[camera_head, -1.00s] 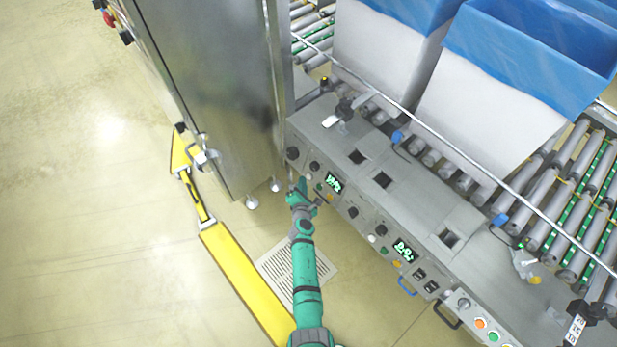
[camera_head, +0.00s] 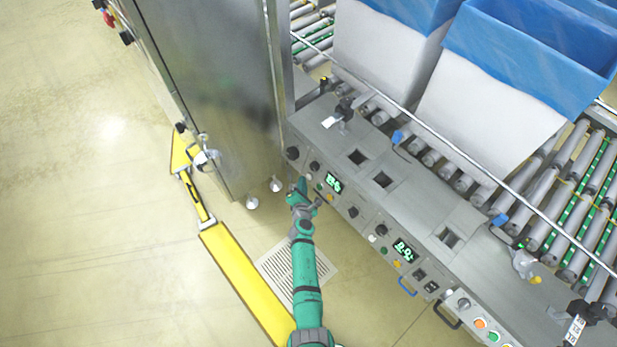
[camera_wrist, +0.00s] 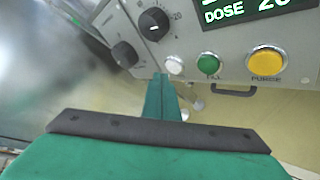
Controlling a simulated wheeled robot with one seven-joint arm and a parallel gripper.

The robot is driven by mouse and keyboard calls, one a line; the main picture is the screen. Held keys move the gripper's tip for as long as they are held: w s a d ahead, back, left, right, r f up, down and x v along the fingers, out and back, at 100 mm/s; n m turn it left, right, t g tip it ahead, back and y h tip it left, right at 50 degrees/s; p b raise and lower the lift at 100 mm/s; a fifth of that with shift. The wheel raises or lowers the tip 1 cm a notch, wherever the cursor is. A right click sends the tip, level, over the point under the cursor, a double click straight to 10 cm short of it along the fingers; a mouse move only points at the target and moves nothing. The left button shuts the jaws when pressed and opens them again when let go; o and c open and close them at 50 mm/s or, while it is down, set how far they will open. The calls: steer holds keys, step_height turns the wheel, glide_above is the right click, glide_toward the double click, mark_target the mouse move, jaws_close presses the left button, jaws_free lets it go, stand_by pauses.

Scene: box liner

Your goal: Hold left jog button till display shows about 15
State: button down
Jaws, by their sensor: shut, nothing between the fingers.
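The left control panel's white button (camera_wrist: 174,65) sits left of the green FILL button (camera_wrist: 208,65) and the yellow PURGE button (camera_wrist: 267,62). No jog label is legible. The left display (camera_head: 334,183) is lit green, too small to read in the head view. In the wrist view the display (camera_wrist: 255,8) is cut off, with "DOSE" and part of a number showing. My gripper (camera_head: 302,184) is shut and empty at the left panel. In the wrist view its fingertips (camera_wrist: 161,80) are just below and left of the white button; contact cannot be told.
Black knobs (camera_wrist: 153,23) sit above the white button. A second panel with its own display (camera_head: 404,251) lies to the right. A steel cabinet (camera_head: 210,80) stands left of my gripper. Blue-lined boxes (camera_head: 490,110) stand on rollers behind the panels.

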steer(key=shift+w+d+f, duration=0.1)
steer(key=shift+w+d, duration=0.1)
stand_by(0.7)
steer(key=shift+d, duration=0.2)
steer(key=shift+w+d+f, duration=0.15)
steer(key=shift+w+d, duration=0.1)
steer(key=shift+d, duration=0.05)
stand_by(1.8)
steer(key=shift+s, duration=0.1)
stand_by(1.3)
steer(key=shift+s+a+r, duration=0.25)
steer(key=shift+s+a, duration=0.1)
steer(key=shift+a, duration=0.3)
steer(key=shift+s+a+r, duration=0.25)
steer(key=shift+s+a, duration=0.2)
steer(key=shift+a, duration=0.2)
steer(key=shift+s+a+r, duration=0.3)
steer(key=shift+s+a, duration=0.2)
steer(key=shift+a, duration=0.1)
steer(key=shift+s+a+r, duration=0.25)
steer(key=shift+s+a, duration=0.2)
steer(key=shift+a, duration=0.2)
